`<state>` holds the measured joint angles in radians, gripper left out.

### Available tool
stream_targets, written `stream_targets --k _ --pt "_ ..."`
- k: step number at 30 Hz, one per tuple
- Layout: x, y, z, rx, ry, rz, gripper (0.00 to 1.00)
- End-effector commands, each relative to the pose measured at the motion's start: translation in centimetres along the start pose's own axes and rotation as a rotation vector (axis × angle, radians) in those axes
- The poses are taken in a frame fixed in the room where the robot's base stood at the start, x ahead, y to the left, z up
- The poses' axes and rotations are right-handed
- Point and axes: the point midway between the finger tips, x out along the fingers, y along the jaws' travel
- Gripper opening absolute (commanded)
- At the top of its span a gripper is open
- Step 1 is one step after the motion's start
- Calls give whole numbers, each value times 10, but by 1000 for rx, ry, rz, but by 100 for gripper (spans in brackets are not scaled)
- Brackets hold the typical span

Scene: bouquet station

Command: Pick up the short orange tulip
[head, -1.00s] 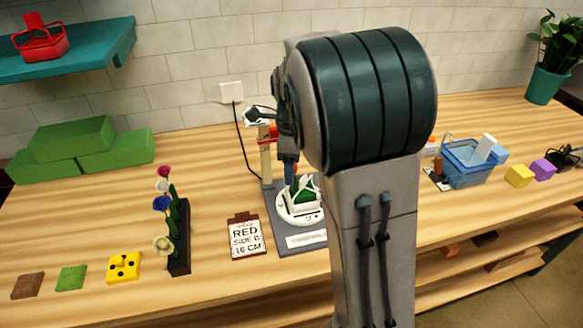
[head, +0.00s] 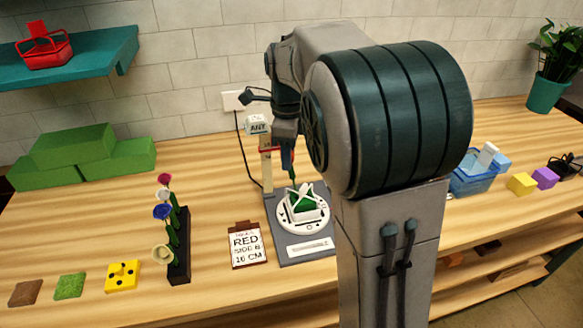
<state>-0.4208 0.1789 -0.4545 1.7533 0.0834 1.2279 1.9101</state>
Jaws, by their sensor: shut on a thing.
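My gripper (head: 287,150) is small in the head view, pointing down above a round white dial-like base (head: 281,214) with a green and white piece (head: 304,203) on it. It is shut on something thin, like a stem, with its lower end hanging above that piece. The held thing's head and colour are not clear. I cannot make out an orange tulip anywhere. A black rack (head: 179,262) at the left holds a red-pink flower (head: 165,180), a white one (head: 161,195), a blue one (head: 162,212) and a cream one (head: 163,253).
A post with an "ANY" sign (head: 257,126) stands close to my gripper. A card reading RED SIDE B 16 CM (head: 248,246) lies left of the grey board (head: 280,250). Green blocks (head: 72,148) are at the back left.

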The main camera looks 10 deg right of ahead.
Motion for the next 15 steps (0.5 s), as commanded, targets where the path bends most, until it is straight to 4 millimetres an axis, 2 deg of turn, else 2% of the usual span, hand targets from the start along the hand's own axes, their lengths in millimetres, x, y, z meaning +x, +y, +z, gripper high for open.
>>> stream_targets --k 1,3,15 --pt "-12 0 3 -1 -4 -6 23" --pt "-7 14 -4 -1 -2 0 23" --pt "-7 87 -35 -1 -3 -2 23"
